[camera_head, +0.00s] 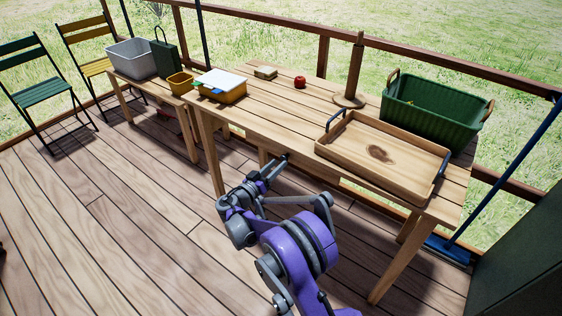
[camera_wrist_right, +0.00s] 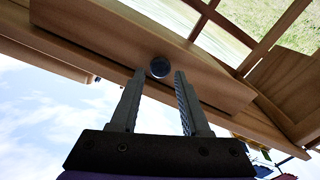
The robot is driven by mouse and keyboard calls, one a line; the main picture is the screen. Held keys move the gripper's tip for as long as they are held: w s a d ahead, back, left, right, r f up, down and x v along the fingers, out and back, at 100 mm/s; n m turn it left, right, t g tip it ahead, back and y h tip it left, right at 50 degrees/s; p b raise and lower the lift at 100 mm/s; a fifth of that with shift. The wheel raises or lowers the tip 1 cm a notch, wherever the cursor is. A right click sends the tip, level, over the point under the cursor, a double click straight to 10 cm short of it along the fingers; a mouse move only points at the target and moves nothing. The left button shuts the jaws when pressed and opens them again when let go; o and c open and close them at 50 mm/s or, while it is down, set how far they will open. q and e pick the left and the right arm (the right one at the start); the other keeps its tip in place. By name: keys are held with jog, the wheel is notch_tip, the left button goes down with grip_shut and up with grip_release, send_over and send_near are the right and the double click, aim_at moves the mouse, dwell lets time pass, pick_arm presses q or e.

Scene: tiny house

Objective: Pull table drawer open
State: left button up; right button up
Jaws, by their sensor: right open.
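The long wooden table (camera_head: 285,108) stands along the railing in the head view. Its drawer front is a plain wooden panel, also in the right wrist view (camera_wrist_right: 110,40), where a round dark metal knob (camera_wrist_right: 160,68) sticks out of it. In the head view the drawer front looks about flush with the table edge, partly hidden by my arm. My right gripper (camera_head: 276,168) is at the table's front edge. In the right wrist view its open fingers (camera_wrist_right: 159,73) stand either side of the knob; I cannot tell whether they touch it. My left gripper is out of view.
On the table are a wooden tray (camera_head: 360,180), a green crate (camera_head: 425,108), a wooden stand (camera_head: 354,75) and a red apple-like object (camera_head: 300,82). A smaller table (camera_head: 122,82) with bins and two chairs are at the left. Deck floor in front is clear.

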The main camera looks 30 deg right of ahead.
aim_at(283, 159)
jog(key=shift+x, duration=1.9)
grip_shut()
